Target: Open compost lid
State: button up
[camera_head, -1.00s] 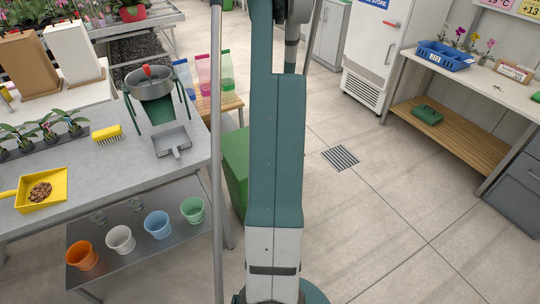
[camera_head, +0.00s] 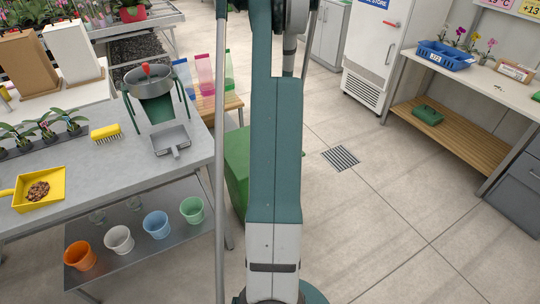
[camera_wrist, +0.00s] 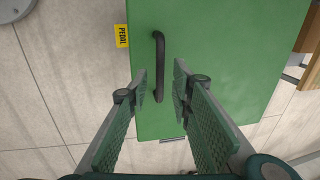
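The compost bin is green and stands on the floor beside the bench. In the head view its side (camera_head: 236,165) shows partly, the rest hidden behind my arm. In the wrist view its flat green lid (camera_wrist: 225,60) fills the middle and looks shut. A dark bar handle (camera_wrist: 159,55) is on the lid. My gripper (camera_wrist: 161,72) is open above the lid, one finger on each side of the handle's lower part in the picture. I cannot tell whether the fingers touch it. The gripper is out of sight in the head view.
Open tiled floor (camera_head: 400,200) lies to the right, with a drain grate (camera_head: 341,158).

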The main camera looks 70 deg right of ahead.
jog(key=shift+w+d+f, duration=0.1)
jog(key=shift+f, duration=0.9)
grip_shut()
jog(key=shift+r, duration=0.1)
